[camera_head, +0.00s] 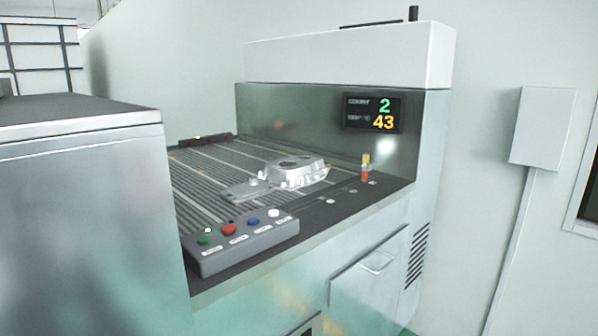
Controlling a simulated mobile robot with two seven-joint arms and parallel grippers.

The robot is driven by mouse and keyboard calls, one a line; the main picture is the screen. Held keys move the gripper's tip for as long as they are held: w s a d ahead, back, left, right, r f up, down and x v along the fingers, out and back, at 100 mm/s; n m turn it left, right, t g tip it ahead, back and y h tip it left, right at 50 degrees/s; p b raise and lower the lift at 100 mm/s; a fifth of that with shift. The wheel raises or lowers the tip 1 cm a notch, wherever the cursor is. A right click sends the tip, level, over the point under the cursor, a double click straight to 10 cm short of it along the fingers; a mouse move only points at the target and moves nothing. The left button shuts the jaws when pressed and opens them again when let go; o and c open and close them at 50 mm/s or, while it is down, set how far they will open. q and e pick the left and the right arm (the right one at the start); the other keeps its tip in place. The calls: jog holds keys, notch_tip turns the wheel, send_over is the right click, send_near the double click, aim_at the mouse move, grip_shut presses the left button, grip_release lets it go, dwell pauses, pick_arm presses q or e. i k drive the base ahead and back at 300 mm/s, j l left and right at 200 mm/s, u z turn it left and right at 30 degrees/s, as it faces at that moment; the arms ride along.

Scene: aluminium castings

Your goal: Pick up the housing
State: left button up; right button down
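The housing (290,172) is a silvery aluminium casting with a dark opening on top. It lies on the slatted bed of a machine, near the bed's right side. A flat grey plate-like part (243,190) extends to its left; I cannot tell whether it belongs to the housing. Neither of my grippers shows in the head view.
A button box (240,243) with coloured buttons sits at the machine's front left corner. A small red and yellow post (365,168) stands right of the housing. A display (373,112) reads 2 and 43. A large metal cabinet (80,220) blocks the left foreground.

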aim_at(292, 173)
jog(key=i+l, duration=0.25)
jog(key=l, duration=0.2)
jog(key=i+l+z, duration=0.1)
jog(key=l, duration=0.3)
jog(key=i+l, duration=0.6)
jog(key=l, duration=0.25)
jog(key=k+z, duration=0.05)
